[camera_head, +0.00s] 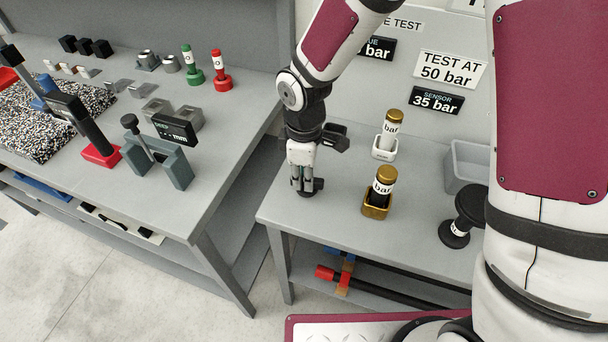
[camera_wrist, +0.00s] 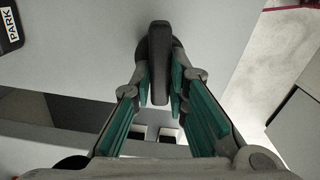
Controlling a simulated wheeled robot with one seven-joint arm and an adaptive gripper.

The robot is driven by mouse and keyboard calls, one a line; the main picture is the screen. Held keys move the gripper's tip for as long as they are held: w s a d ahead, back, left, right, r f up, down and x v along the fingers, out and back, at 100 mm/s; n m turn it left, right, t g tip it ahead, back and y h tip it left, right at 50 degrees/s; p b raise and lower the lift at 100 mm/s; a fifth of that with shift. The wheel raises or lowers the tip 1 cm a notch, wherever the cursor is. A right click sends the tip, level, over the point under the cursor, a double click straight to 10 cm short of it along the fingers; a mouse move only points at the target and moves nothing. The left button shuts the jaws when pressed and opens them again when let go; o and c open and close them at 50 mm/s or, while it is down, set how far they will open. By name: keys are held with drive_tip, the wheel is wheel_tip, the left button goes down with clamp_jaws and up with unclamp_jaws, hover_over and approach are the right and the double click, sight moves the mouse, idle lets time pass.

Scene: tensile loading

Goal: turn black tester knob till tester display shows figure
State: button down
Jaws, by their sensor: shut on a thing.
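My gripper (camera_head: 306,188) points down at the near left part of the right-hand table. In the wrist view, my gripper's green-padded fingers (camera_wrist: 160,85) are shut on a long black knob (camera_wrist: 158,55), one finger on each side. The knob's bar runs nearly straight up and down in that view, over a dark round base. In the head view the fingers hide most of the knob. Behind, a black panel (camera_head: 437,100) reads "SENSOR 35 bar". Another black panel (camera_head: 378,49) ending in "bar" is partly covered by my arm, so its full figure is hidden.
A white sign (camera_head: 450,68) reads "TEST AT 50 bar". Gold-capped pieces stand in a white holder (camera_head: 384,152) and a gold holder (camera_head: 375,210), right of my gripper. A grey bin (camera_head: 468,165) and a black knobbed tool (camera_head: 455,234) stand farther right. A gap separates the left bench (camera_head: 225,165).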

drive_tip(key=c, duration=1.6)
unclamp_jaws()
drive_tip(key=shift+o, duration=0.2)
wheel_tip(320, 180, up, 12)
drive_tip(key=s+d+r+m+t, duration=0.1)
drive_tip(key=s+d+r+m, duration=0.25)
drive_tip(key=d+r, duration=0.25)
drive_tip(key=s+d+r+m+t, duration=0.2)
drive_tip(key=s+d+r+m, duration=0.15)
drive_tip(key=d+r, duration=0.2)
drive_tip(key=s+d+r+m+t, duration=0.2)
drive_tip(key=s+d+r+m, duration=0.1)
drive_tip(key=s+d+m, duration=0.4)
drive_tip(key=shift+s+d+r+m, duration=0.25)
drive_tip(key=shift+s+m, duration=0.75)
drive_tip(key=shift+s, duration=0.6)
